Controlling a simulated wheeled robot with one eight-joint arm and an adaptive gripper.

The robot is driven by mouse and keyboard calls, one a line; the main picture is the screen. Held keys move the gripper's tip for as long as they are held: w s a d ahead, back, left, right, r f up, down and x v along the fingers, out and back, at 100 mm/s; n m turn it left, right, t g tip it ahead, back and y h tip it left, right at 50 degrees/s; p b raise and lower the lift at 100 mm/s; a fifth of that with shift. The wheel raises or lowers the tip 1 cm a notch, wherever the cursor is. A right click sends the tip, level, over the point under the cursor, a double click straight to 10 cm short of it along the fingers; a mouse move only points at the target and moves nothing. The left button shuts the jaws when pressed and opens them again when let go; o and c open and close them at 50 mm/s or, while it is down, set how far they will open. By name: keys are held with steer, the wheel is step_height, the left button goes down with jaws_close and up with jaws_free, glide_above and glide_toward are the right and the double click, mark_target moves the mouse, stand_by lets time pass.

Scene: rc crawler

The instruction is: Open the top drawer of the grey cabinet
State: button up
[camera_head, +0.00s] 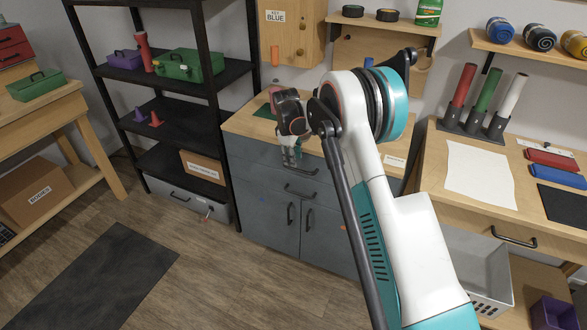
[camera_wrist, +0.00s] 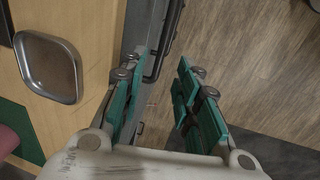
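The grey cabinet (camera_head: 263,195) stands under a wooden top, with drawers above two doors. The top drawer (camera_head: 252,152) looks shut, and its dark bar handle (camera_head: 306,171) is partly hidden by my gripper. A second drawer handle (camera_head: 300,191) shows below it. My gripper (camera_head: 291,163) is pointed down just in front of the top drawer, near its handle. In the wrist view my gripper (camera_wrist: 154,74) is open with nothing between its teal-padded fingers. A dark bar handle (camera_wrist: 163,44) lies beyond the fingertips, roughly in line with the gap; contact cannot be told.
A metal tray (camera_wrist: 48,67) lies on the cabinet's wooden top beside my gripper. A black shelf rack (camera_head: 213,125) stands close left of the cabinet, and a wooden workbench (camera_head: 430,190) stands right. The wooden floor (camera_head: 215,265) before the cabinet is clear, with a dark mat (camera_head: 95,280) farther left.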

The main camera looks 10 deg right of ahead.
mark_target(293, 169)
steer(key=f, duration=0.1)
steer(key=f+b, duration=0.1)
steer(key=f, duration=0.3)
steer(key=shift+w+d, duration=0.25)
steer(key=shift+w, duration=0.15)
jaws_close()
